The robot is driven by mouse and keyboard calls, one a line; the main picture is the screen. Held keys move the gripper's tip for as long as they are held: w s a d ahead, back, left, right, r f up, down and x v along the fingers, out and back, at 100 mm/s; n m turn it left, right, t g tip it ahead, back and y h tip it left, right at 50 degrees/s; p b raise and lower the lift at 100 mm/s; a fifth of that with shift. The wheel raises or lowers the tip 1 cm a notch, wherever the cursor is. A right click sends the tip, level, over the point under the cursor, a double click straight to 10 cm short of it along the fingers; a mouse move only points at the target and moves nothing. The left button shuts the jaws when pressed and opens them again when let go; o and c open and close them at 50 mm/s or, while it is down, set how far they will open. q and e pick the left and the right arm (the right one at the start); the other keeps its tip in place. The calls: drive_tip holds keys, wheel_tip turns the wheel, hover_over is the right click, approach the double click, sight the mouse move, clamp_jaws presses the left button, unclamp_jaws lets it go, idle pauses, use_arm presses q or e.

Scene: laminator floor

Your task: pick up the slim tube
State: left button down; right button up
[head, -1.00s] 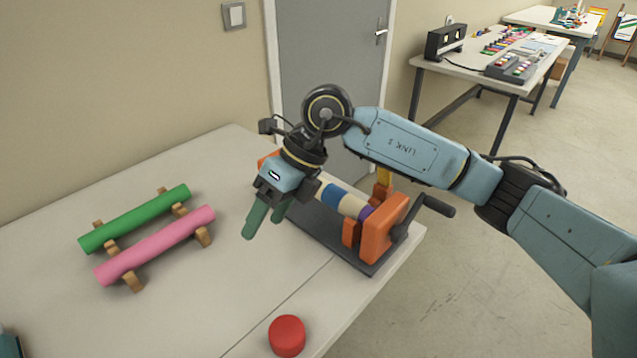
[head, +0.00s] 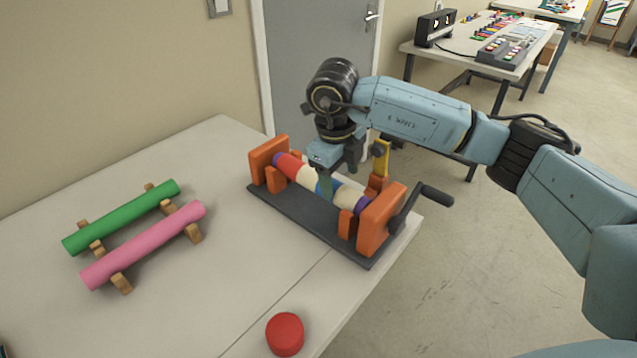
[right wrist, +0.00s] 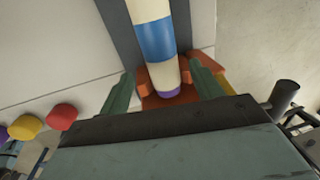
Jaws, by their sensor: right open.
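A slim striped tube (head: 303,174), with purple, cream, blue and other bands, lies between the orange end blocks of a dark-based cranked stand (head: 290,209). It also shows in the right wrist view (right wrist: 155,40). My right gripper (head: 342,178) is open over the tube's middle, pointing down. In the right wrist view its two green fingers stand on either side of the tube, with gaps visible, and it is not closed on it. The fingers hide part of the tube in the head view. My left gripper is not in view.
A green tube (head: 122,216) and a pink tube (head: 145,245) lie on wooden supports at the left of the table (head: 225,290). A red round piece (head: 285,334) stands near the front edge. A crank handle (head: 437,195) sticks out right of the stand.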

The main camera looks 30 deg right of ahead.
sight(342, 189)
drive_tip(key=f, duration=0.2)
drive_tip(key=d+f, duration=0.1)
drive_tip(key=f, duration=0.2)
drive_tip(key=shift+w, duration=0.15)
drive_tip(key=shift+c, duration=0.4)
drive_tip(key=c, duration=1)
drive_tip(key=shift+c, duration=0.2)
drive_tip(key=shift+r, duration=0.1)
